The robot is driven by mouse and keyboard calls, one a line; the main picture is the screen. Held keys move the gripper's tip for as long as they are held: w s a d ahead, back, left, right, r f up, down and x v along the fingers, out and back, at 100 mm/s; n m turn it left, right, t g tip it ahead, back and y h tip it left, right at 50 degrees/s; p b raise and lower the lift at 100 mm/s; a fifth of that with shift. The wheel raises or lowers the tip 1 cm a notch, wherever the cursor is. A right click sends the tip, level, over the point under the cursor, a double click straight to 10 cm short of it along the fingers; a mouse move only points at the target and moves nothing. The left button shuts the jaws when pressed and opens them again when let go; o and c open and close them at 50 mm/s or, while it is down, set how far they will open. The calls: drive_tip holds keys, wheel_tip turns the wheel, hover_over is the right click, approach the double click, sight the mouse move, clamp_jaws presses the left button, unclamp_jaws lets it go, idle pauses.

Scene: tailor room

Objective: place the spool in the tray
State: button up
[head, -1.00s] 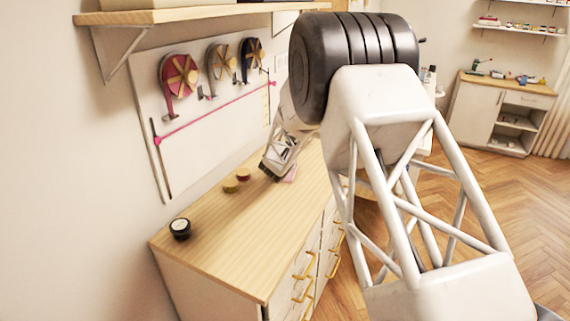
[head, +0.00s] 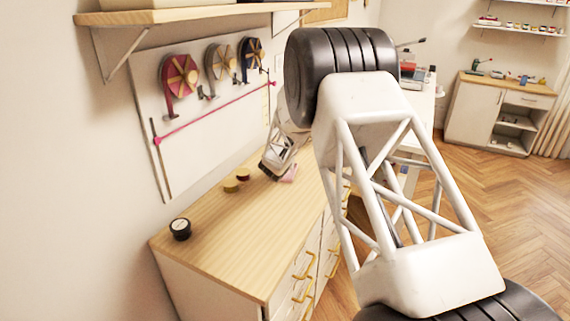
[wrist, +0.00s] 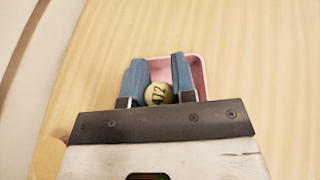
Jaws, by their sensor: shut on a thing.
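The pink tray (wrist: 202,72) is a shallow, rounded box just beyond and to the right of the fingers. The fingers overlap its left part in this view, and I cannot tell how high the spool is above it. In the head view my gripper (head: 269,172) is low over the wooden cabinet top, with the tray (head: 289,173) just to its right. The held spool is hidden there.
A yellow spool (head: 230,187) and a red-and-yellow spool (head: 243,174) stand left of my gripper on the cabinet top (head: 225,225). A black round container (head: 180,229) stands near the front left. The wall board (head: 200,120) with tape reels rises behind.

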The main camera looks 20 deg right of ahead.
drive_tip(key=shift+f, duration=0.95)
drive_tip(key=shift+f, duration=0.15)
drive_tip(key=o, duration=0.9)
drive_tip(key=shift+f, duration=0.15)
drive_tip(key=shift+s+r, duration=0.1)
drive_tip(key=shift+r, duration=0.15)
drive_tip(key=shift+v, duration=5.95)
drive_tip(key=shift+r, duration=0.25)
